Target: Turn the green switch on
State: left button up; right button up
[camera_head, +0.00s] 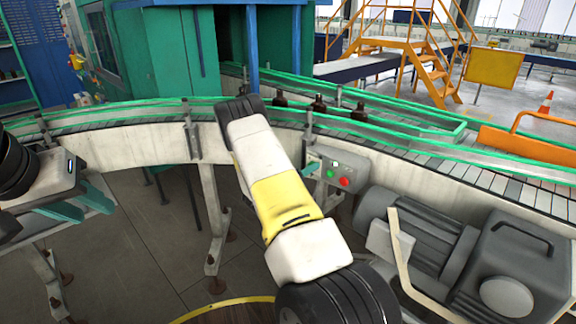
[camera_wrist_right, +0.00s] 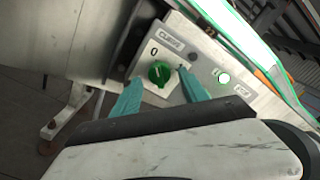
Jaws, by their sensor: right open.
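The green switch (camera_wrist_right: 159,72) is a round green knob on a light plate of the grey control box, with a "0" marked above it. In the right wrist view my right gripper (camera_wrist_right: 160,88) is open, with one teal finger on each side of the knob. I cannot tell whether they touch it. In the head view the control box (camera_head: 354,164) is on the conveyor's side, and my right gripper (camera_head: 311,168) is mostly hidden behind my arm; the knob cannot be made out there. My left gripper (camera_head: 98,213) is open and empty at the far left.
The box also carries a white button (camera_head: 334,163) and a red button (camera_head: 344,182). A curved conveyor (camera_head: 130,148) with green rails runs behind, carrying dark bottles (camera_head: 319,104). A grey motor (camera_head: 420,240) stands right of my arm. Open floor lies at the lower left.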

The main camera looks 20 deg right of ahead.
jog(key=shift+c, duration=0.4)
grip_shut()
